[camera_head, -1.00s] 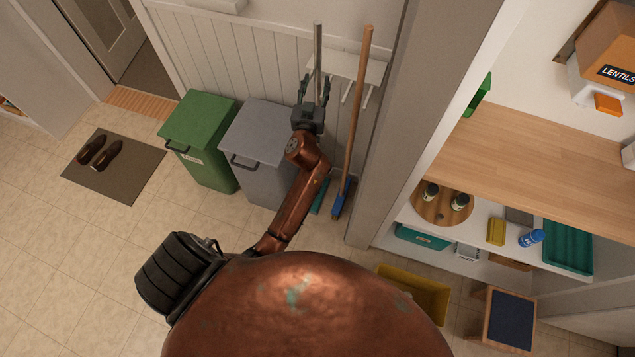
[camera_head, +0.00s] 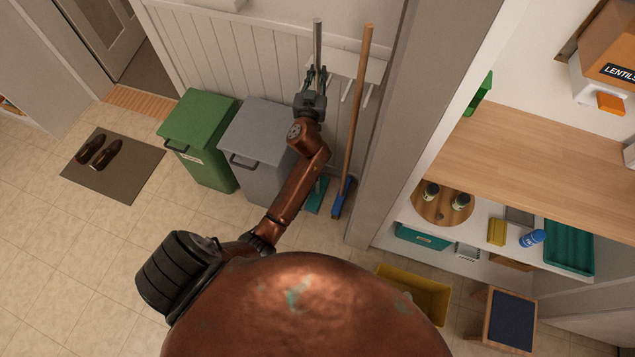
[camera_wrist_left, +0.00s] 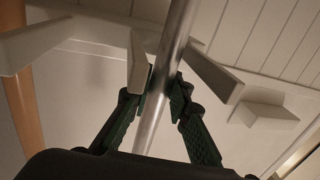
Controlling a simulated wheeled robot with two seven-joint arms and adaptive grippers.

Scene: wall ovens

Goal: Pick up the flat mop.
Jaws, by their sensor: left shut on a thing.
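The flat mop has a grey metal handle (camera_head: 318,42) standing upright against the wall rack, with a teal head (camera_head: 316,194) at the floor, partly hidden by my arm. My left gripper (camera_head: 317,78) is shut on the handle in its upper part. In the left wrist view the metal handle (camera_wrist_left: 168,70) runs between the two green-lined fingers (camera_wrist_left: 161,100), which touch it from both sides. My right gripper is not in view.
A broom (camera_head: 355,110) with a wooden handle and blue head stands just right of the mop. A white wall rack (camera_head: 345,64) with pegs is behind. A grey bin (camera_head: 262,130) and a green bin (camera_head: 205,125) stand left. A wall edge and shelves (camera_head: 540,150) are right.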

